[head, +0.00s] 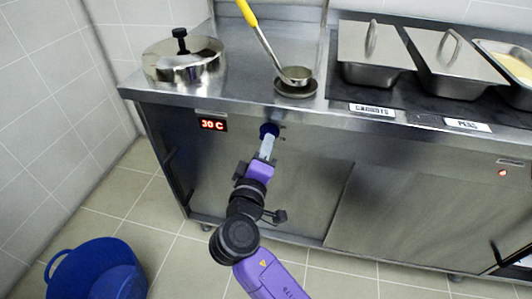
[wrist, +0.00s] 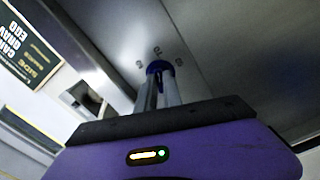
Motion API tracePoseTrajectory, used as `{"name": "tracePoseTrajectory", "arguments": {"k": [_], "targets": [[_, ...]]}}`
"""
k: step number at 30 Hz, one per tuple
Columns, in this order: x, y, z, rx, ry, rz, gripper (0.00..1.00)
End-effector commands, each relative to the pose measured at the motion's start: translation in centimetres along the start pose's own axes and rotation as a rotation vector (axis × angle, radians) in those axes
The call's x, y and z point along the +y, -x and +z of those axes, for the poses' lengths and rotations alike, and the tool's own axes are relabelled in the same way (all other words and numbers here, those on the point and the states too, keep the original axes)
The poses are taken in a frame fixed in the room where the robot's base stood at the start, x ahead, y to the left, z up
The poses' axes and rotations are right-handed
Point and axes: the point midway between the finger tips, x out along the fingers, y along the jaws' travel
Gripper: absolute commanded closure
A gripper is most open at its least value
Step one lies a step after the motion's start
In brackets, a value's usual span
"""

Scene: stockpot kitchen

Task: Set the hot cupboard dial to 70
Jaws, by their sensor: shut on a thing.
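The hot cupboard (head: 290,190) is a steel counter with a flat front panel. Its dial (head: 269,130) is a dark blue knob on the upper front, below the worktop edge. A red display (head: 213,125) left of the dial reads 30 C. My gripper (head: 268,143) reaches up to the panel and is shut on the dial, partly hiding it. In the wrist view the two fingers are on either side of the blue dial (wrist: 157,68), with small marks on the panel around it.
On the worktop are a lidded steel pot (head: 183,60), a ladle (head: 290,74) with a yellow handle on a small dish, and lidded pans (head: 372,60) with labels in front. A blue tub (head: 98,272) stands on the floor at lower left. Tiled floor is clear around my arm.

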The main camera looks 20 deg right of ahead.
Motion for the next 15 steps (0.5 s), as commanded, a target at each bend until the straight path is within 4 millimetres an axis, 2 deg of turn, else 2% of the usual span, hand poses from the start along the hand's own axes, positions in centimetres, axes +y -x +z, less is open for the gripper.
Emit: {"name": "tracePoseTrajectory", "arguments": {"k": [6, 15], "targets": [[-0.40, 0.05, 0.18, -0.003, -0.100, -0.003, 1.00], [-0.26, 0.05, 0.11, -0.003, -0.153, -0.003, 1.00]]}}
